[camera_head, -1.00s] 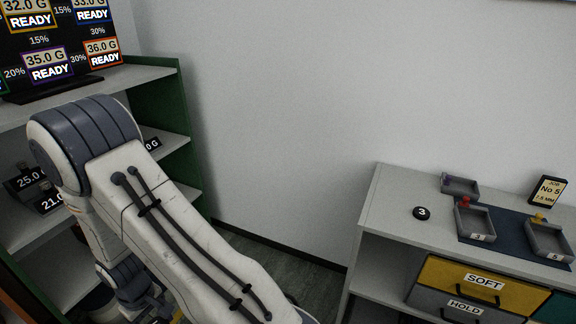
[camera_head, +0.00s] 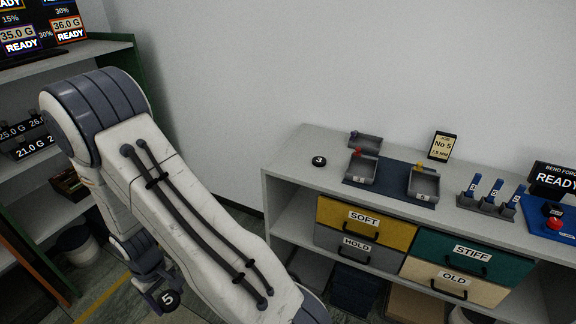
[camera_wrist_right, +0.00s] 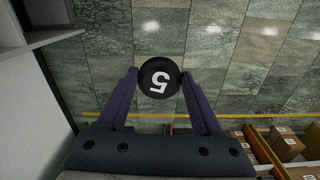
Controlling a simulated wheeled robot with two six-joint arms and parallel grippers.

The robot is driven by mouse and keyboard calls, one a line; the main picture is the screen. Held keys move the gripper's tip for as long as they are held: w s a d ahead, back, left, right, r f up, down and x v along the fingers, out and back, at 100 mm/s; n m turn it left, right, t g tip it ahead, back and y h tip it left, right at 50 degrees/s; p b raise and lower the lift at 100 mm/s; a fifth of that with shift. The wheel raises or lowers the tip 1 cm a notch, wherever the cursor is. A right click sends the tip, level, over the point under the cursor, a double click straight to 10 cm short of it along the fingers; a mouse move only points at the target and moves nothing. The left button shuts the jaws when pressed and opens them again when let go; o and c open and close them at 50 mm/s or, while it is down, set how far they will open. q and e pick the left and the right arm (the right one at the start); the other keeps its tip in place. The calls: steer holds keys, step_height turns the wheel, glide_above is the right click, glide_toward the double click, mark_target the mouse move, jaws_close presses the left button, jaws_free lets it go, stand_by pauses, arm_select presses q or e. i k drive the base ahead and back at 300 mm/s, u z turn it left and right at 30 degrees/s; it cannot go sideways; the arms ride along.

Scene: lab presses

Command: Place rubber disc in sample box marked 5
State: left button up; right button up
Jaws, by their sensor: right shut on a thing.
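A black rubber disc marked 5 (camera_wrist_right: 159,76) is held between the two purple fingertips of my right gripper (camera_wrist_right: 158,80), above the floor. In the head view the disc (camera_head: 168,299) shows low at left, with my right gripper (camera_head: 160,294) partly hidden by my arm. The grey sample box marked 5 (camera_head: 424,183) sits on a dark mat on the cabinet top, far to the right of the disc. It has a yellow knob at the back and looks empty. My left gripper is not in view.
A grey box with a red knob (camera_head: 361,170) stands left of box 5, another box (camera_head: 366,142) behind. A disc marked 3 (camera_head: 319,161) lies on the cabinet top (camera_head: 306,143). Blue-tabbed holders (camera_head: 488,196) and a job sign (camera_head: 439,146) stand nearby. Drawers are below.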

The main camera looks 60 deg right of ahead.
mark_target(423, 187)
steer(key=z, duration=1.2)
